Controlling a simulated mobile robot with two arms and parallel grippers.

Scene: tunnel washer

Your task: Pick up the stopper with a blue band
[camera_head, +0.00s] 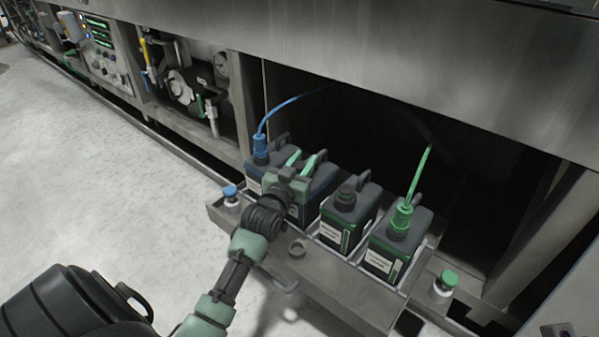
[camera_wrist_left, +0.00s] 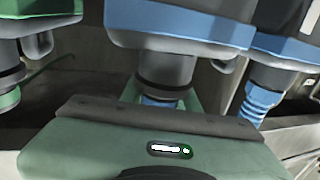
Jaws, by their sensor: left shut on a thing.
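The stopper with a blue band shows in the left wrist view as a blue ribbed piece (camera_wrist_left: 160,102) at the dark neck of a blue-trimmed canister (camera_wrist_left: 180,40). My left gripper (camera_head: 304,163) is shut on this stopper at the top of the second canister from the left (camera_head: 323,182). Its green fingers lie on either side of the stopper in the wrist view. In the head view the gripper hides the stopper. Whether the stopper still touches the neck I cannot tell. My right gripper is not in view.
The canisters stand in a metal tray (camera_head: 345,290). The leftmost has a blue hose connector (camera_head: 261,147); the rightmost has a green one (camera_head: 401,218). A dark-capped canister (camera_head: 346,212) stands between. A steel panel (camera_head: 400,60) overhangs behind.

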